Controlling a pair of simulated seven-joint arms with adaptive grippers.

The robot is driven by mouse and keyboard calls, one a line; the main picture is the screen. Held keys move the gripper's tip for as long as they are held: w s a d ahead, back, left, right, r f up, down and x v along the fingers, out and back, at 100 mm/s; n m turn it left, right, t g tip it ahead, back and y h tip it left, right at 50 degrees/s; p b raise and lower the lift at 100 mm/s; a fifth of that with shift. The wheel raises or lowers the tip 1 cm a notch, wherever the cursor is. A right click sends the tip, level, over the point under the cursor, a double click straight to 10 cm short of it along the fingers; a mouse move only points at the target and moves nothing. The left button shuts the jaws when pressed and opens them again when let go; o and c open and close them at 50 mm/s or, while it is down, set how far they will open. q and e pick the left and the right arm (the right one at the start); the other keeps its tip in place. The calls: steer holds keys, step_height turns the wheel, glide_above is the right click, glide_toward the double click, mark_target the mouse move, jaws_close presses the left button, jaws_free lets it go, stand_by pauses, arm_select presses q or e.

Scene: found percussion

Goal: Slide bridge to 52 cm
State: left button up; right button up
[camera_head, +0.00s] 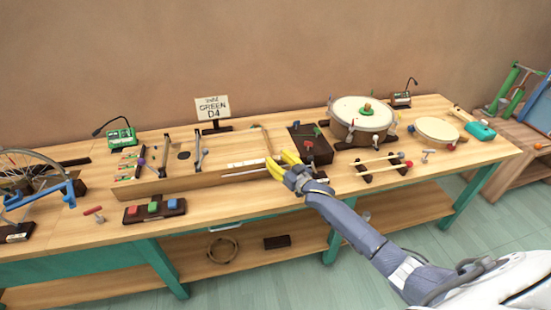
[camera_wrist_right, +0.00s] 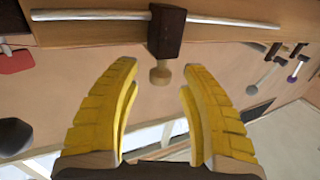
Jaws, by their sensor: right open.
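A long wooden string board (camera_head: 185,183) lies along the middle of the bench, with a pale scale strip (camera_head: 248,163) on it. In the right wrist view a dark brown block (camera_wrist_right: 167,32), which looks like the bridge, sits on a thin metal rod (camera_wrist_right: 225,21). A pale wooden knob (camera_wrist_right: 160,75) sticks out from the block. My right gripper (camera_head: 276,166), with yellow fingers, is at the right end of the board. Its open fingers (camera_wrist_right: 160,66) stand either side of the knob, with a gap on each side. The block is hidden by the gripper in the head view. My left gripper is out of view.
A dark box (camera_head: 310,147) stands just right of my gripper, and a large drum (camera_head: 362,117) stands behind it. A block with coloured buttons (camera_head: 154,209) lies front left. A sign reading GREEN D4 (camera_head: 213,107) stands behind the board.

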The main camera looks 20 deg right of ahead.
steer(key=v, duration=1.1)
steer(key=shift+f, duration=0.1)
